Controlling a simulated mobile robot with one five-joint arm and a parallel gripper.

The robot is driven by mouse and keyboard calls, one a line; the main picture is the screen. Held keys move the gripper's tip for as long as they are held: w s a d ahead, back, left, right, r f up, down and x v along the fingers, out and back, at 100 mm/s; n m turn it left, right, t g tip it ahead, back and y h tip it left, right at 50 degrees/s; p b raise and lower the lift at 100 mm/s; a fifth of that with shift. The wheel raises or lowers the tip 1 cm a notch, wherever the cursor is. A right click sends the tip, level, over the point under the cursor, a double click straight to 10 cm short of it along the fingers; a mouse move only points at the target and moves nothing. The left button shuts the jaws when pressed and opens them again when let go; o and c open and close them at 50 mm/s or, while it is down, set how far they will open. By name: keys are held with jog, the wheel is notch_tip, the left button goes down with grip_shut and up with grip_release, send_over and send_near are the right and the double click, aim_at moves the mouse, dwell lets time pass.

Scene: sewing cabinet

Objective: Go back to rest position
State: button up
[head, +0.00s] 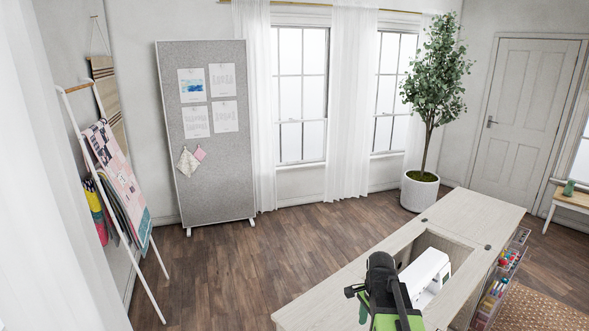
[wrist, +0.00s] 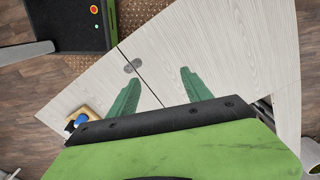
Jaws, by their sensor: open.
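The pale wooden sewing cabinet (head: 335,295) stands at the lower right of the head view, with a white sewing machine (head: 425,275) in its recess. My green and black arm shows in front of the machine and hides part of it. In the wrist view my gripper (wrist: 160,75) has its two green fingers apart, with nothing between them. It is over the pale cabinet top (wrist: 215,45); its height above the top is hard to tell. A round grey fitting (wrist: 133,66) lies just beyond the fingers.
A small blue item (wrist: 82,119) is by the cabinet's edge in the wrist view. Clear drawers (head: 497,290) hang on the cabinet's right side. A grey pinboard (head: 215,165), a ladder rack (head: 150,290) and a potted tree (head: 419,193) stand around open wooden floor (head: 225,270).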

jog(key=s+a+n, duration=0.5)
jog(key=a+n, duration=0.6)
jog(key=n, duration=0.4)
jog(key=shift+a+f, duration=0.15)
jog(key=shift+f, duration=0.15)
jog(key=shift+s, duration=0.1)
